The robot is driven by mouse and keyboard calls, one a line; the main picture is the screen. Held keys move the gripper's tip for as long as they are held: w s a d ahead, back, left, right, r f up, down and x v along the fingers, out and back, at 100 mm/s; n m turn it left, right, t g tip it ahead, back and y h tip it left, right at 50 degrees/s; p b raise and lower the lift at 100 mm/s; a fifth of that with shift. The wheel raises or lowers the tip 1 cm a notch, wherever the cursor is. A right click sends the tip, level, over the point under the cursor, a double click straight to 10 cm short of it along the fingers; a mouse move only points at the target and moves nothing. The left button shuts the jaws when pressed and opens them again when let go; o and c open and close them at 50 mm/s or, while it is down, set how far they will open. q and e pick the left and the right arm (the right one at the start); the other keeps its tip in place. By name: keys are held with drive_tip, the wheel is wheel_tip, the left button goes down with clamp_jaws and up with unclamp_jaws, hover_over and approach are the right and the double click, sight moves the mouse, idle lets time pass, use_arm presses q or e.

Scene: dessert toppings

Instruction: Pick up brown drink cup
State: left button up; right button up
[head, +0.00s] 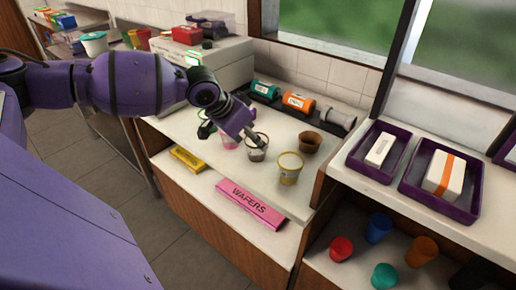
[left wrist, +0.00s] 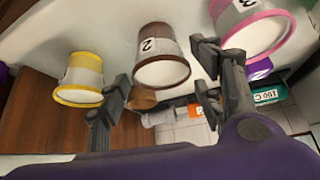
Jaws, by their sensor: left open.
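The brown drink cup (head: 257,153) is a pale cup with a brown rim, standing on the white counter. In the left wrist view the brown drink cup (left wrist: 160,72) shows a "2" label and lies between my open fingers in the picture. My left gripper (head: 246,138) is open at the cup and partly covers it; the left wrist view shows the gripper (left wrist: 165,72) with a finger on each side. I cannot tell whether the fingers touch the cup. My right gripper is not in view.
A yellow-rimmed cup (head: 289,170) and a pink-rimmed cup (head: 228,142) flank it closely. A plain brown cup (head: 309,142) stands behind. Colored canisters (head: 298,103) lie at the back. A pink wafers box (head: 250,203) is on the shelf below.

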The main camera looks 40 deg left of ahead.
use_arm(q)
drive_tip(key=x, duration=0.3)
drive_tip(key=shift+w+d+f, duration=0.15)
drive_tip(key=c, duration=1)
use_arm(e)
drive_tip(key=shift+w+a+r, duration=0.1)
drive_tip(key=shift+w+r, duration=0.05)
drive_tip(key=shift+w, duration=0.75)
use_arm(q)
drive_tip(key=shift+c, duration=0.2)
